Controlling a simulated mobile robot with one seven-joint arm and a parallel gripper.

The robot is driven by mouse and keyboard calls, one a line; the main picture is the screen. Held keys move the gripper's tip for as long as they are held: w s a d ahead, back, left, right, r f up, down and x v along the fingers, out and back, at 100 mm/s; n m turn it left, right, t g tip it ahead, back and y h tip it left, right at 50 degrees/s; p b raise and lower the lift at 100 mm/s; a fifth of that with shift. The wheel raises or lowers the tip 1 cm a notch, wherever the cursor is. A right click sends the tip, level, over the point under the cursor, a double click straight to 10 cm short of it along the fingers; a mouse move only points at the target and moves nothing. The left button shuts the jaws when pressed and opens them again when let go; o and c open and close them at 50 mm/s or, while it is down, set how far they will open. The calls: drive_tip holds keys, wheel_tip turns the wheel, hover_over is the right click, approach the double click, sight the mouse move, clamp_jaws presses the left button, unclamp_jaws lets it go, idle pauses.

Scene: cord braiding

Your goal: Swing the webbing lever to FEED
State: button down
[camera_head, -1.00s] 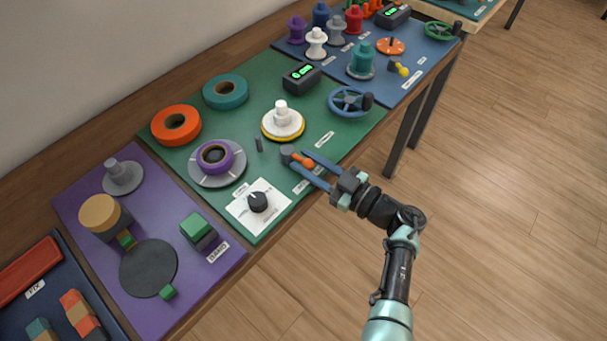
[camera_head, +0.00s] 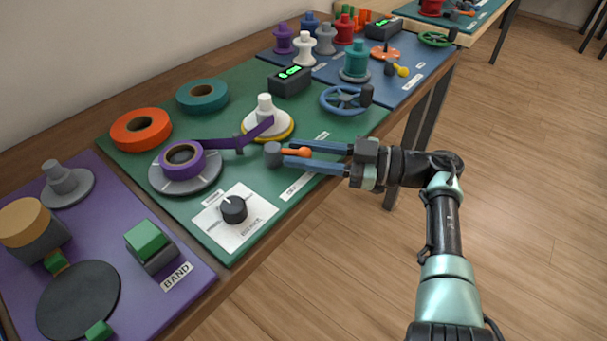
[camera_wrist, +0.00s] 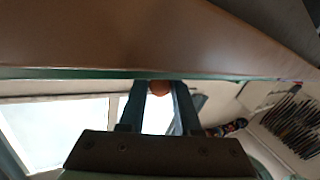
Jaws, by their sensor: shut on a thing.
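The webbing lever has a grey round pivot (camera_head: 273,154) and an orange handle (camera_head: 301,152) pointing right, near the front edge of the green board. My gripper (camera_head: 290,152) reaches in from the right, its blue fingers on either side of the handle and shut on it. In the wrist view the orange handle end (camera_wrist: 160,88) shows between the fingertips. A purple webbing strip (camera_head: 215,144) runs from the purple roll (camera_head: 181,160) past a small dark guide (camera_head: 239,144) to the white spool (camera_head: 265,112). The labels by the lever are too small to read.
A black dial (camera_head: 233,208) on a white card stands front left of the lever. A blue handwheel (camera_head: 345,100) stands behind my gripper. A black box with a green display (camera_head: 290,80) is at the back. Orange and teal rolls lie at the back left.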

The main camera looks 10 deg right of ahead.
drive_tip(key=shift+w+r+n+g+b, duration=0.15)
drive_tip(key=shift+n+g+b, duration=0.35)
drive_tip(key=shift+b, duration=0.75)
drive_tip(key=c, duration=0.6)
unclamp_jaws()
